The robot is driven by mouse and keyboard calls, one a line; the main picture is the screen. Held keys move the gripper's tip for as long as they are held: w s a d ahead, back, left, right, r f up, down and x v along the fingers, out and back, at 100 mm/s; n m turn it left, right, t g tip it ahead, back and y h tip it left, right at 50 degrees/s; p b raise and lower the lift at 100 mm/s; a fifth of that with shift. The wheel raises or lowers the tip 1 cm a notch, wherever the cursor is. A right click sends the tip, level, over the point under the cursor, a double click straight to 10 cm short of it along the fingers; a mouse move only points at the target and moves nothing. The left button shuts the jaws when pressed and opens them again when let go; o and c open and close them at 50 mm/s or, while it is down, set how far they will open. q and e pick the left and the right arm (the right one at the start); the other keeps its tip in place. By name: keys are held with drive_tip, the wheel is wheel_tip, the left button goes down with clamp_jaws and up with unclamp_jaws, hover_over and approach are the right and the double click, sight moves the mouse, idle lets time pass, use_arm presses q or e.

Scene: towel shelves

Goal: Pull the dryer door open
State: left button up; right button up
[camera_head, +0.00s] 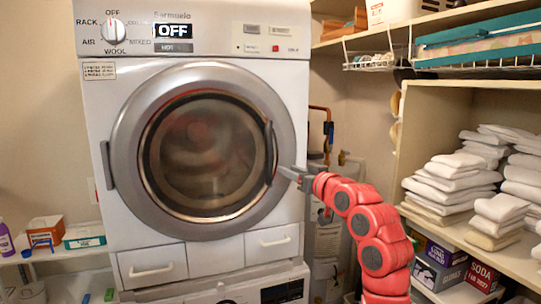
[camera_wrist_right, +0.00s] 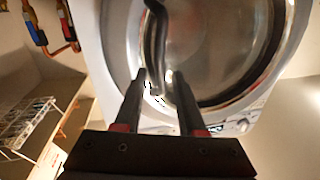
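The dryer (camera_head: 92,140) is a white machine with a round door in a wide grey ring (camera_head: 130,130) and dark glass. The door looks shut. Its dark curved handle (camera_head: 269,150) runs upright on the door's right side. My right gripper (camera_head: 285,171) comes in from the right, at the handle's lower part. In the right wrist view, its two fingers (camera_wrist_right: 156,78) are apart. The handle (camera_wrist_right: 157,35) lines up with the gap, its lower end showing between the fingers. I cannot tell whether they touch. My left gripper is not in view.
Shelves with stacked white towels (camera_head: 455,178) stand to the right, with a wire basket (camera_head: 370,66) above. Pipes run behind my right arm. A left shelf holds small boxes (camera_head: 84,236) and a purple bottle (camera_head: 6,240). Drawers (camera_head: 152,266) sit under the door.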

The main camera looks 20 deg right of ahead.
sight(272, 161)
drive_tip(key=p+x, duration=0.4)
drive_tip(key=x, duration=0.6)
drive_tip(key=shift+w+a+r, duration=0.1)
drive_tip(key=shift+w+r, duration=0.05)
drive_tip(key=shift+w, duration=0.25)
clamp_jaws()
idle(0.9)
